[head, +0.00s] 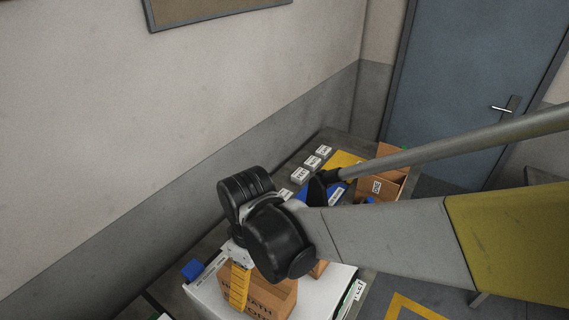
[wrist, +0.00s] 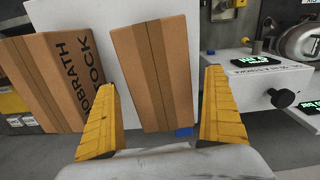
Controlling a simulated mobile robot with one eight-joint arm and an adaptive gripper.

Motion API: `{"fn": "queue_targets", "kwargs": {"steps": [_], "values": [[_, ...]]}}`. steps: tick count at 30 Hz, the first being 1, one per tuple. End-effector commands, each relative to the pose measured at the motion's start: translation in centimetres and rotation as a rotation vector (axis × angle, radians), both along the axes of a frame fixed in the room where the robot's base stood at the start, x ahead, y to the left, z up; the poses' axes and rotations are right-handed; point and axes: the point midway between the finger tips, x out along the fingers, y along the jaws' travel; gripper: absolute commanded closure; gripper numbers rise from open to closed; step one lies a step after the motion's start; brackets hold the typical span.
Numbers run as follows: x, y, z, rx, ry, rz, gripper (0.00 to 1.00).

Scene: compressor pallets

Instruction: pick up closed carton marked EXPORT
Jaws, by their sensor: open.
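A plain closed brown carton (wrist: 157,70) with a darker tape strip stands between my gripper's fingers in the wrist view. My gripper (wrist: 161,80) is open, with one yellow finger on each side of this carton; I cannot tell whether either touches it. No EXPORT mark shows on its visible faces. A second closed carton (wrist: 50,80), lettered in part "OBRATH STOCK", lies just left of the left finger. In the head view my gripper (head: 240,285) points down over a lettered carton (head: 270,298). Part of another carton (head: 319,269) shows behind my wrist, mostly hidden.
The cartons rest on a white surface (head: 208,298) by the wall. A blue item (head: 192,270) sits at its left edge. Small labelled blocks (head: 312,162) and an open box (head: 383,181) stand farther back. A white unit with a green display (wrist: 262,64) is right of my gripper.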

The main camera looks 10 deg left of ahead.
Motion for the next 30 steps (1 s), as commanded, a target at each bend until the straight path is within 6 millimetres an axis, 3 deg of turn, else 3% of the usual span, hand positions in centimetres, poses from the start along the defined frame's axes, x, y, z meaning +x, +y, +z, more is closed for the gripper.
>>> {"fn": "queue_targets", "kwargs": {"steps": [6,14,18,21,30], "values": [[0.1,0.2,-2.9,0.0,0.0,-0.001,0.0],[0.1,0.2,-3.1,0.0,0.0,-0.001,0.0],[0.1,0.2,-3.1,0.0,0.0,-0.001,0.43],[0.1,0.2,-3.1,0.001,0.0,-0.001,0.66],[0.1,0.2,-2.9,0.001,0.0,-0.001,0.67]]}}
